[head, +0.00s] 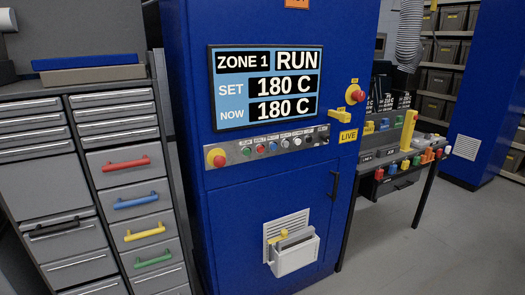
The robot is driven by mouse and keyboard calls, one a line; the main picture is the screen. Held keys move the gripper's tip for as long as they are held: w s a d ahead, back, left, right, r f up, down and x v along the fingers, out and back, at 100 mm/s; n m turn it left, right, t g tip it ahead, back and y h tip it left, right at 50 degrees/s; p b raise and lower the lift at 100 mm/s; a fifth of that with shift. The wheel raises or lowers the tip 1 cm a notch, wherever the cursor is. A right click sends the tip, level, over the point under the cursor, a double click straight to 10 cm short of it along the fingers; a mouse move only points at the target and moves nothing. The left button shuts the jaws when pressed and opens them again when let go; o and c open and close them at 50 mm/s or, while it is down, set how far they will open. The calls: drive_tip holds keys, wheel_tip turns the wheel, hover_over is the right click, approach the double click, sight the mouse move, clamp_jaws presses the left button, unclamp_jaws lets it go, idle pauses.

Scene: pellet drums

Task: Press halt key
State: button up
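The blue cabinet (245,215) stands in the middle of the head view. A grey key strip (236,155) crosses its front below the screen. On the strip, from the left, are a large red mushroom button (216,158) on a yellow base, a green key (246,151), a red key (261,148), a blue key (273,146) and several pale and dark keys. The small labels above the keys are too small to read, so I cannot tell which is marked halt. The screen (268,86) reads ZONE 1, RUN, SET 180 C, NOW 180 C. My gripper is not in view.
A red knob (359,95) and a yellow LIVE sign (348,136) are at the cabinet's right. Grey drawers (118,160) with coloured handles stand left. A bench (400,175) with coloured items stands right. Grey floor (440,235) is clear at lower right.

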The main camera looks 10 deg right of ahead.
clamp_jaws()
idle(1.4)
